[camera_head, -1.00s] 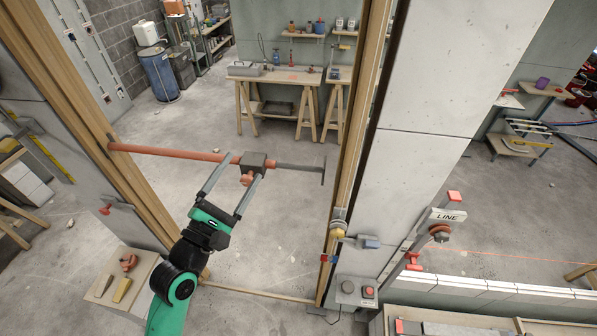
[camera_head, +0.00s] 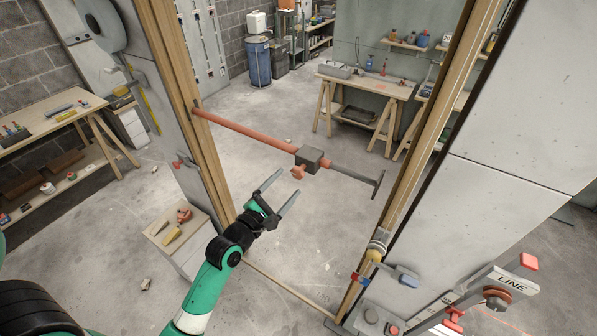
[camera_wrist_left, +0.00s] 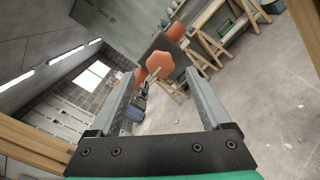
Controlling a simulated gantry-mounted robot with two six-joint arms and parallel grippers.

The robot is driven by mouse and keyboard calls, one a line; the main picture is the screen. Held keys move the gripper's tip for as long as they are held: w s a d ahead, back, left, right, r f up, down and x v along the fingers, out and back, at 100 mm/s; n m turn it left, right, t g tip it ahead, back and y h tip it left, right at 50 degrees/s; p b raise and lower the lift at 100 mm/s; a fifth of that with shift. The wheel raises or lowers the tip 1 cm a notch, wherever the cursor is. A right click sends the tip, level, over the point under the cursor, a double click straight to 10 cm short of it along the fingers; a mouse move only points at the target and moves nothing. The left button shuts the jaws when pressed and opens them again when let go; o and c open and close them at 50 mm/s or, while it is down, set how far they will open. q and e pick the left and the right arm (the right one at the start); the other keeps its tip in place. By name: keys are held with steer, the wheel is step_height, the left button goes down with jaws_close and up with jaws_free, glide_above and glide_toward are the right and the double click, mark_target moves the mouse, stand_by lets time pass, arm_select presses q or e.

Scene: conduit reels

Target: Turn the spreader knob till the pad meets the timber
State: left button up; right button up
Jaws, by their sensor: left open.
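The spreader is an orange tube (camera_head: 245,132) running from the left timber (camera_head: 184,100) to a dark block (camera_head: 310,158). A grey rod (camera_head: 352,173) leads from the block to a flat pad (camera_head: 378,184). The pad stands apart from the right timber (camera_head: 428,120), with a gap between them. The orange spreader knob (camera_head: 298,172) sticks out from the block towards me. My left gripper (camera_head: 281,190) is open and empty, just short of the knob. In the left wrist view the knob (camera_wrist_left: 166,62) shows ahead, between and beyond the fingertips. My right gripper is not in view.
A small stand (camera_head: 180,232) with an orange tool and wedges is at lower left. A box with round buttons (camera_head: 378,322) and a bracket marked LINE (camera_head: 497,282) are at lower right. The space within the frame is open.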

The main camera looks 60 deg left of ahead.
mark_target(296, 174)
arm_select(q)
steer(key=x, duration=0.6)
steer(key=shift+w+a, duration=0.1)
steer(key=shift+w, duration=0.15)
steer(key=shift+c, duration=0.4)
jaws_close()
